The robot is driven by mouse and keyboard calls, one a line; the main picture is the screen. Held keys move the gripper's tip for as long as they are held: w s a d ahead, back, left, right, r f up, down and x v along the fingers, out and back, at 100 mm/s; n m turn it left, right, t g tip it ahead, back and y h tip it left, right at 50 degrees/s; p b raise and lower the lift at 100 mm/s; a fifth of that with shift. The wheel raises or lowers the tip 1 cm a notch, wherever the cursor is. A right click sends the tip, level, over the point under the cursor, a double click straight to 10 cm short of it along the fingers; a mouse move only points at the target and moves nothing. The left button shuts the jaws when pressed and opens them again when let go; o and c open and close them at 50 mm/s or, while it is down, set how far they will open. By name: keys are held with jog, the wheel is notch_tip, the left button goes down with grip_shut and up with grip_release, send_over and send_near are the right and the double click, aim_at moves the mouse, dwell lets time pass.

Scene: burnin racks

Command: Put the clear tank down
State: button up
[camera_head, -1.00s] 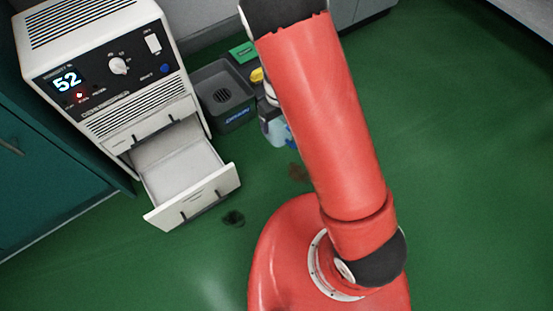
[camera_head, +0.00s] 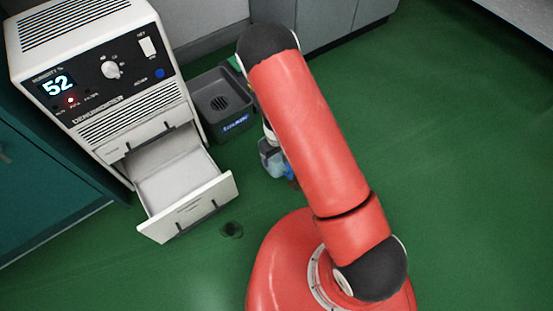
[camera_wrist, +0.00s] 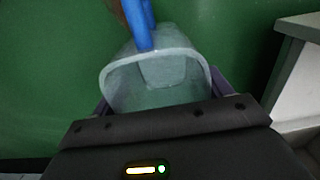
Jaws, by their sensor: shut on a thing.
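The clear tank (camera_wrist: 178,45) is in my gripper (camera_wrist: 155,100), its open top facing the wrist camera. It has a blue handle (camera_wrist: 137,22) at its far side. In the head view the tank (camera_head: 270,157) shows just left of my red arm, partly hidden by it. It appears held above the green floor; the gap below it is hard to judge. The gripper fingers are mostly hidden behind the tank and the dark gripper body.
A white dehumidifier (camera_head: 98,82) stands at the left with its lower drawer (camera_head: 186,207) pulled out and empty. A dark grey bin (camera_head: 227,122) stands beside it. A dark spot (camera_head: 232,229) marks the floor near the drawer. Green floor at the right is clear.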

aim_at(277, 159)
jog(key=shift+f, duration=1.55)
jog(key=shift+f+b, duration=0.1)
jog(key=shift+b, duration=0.2)
jog(key=shift+f, duration=0.15)
jog(key=o, duration=1.1)
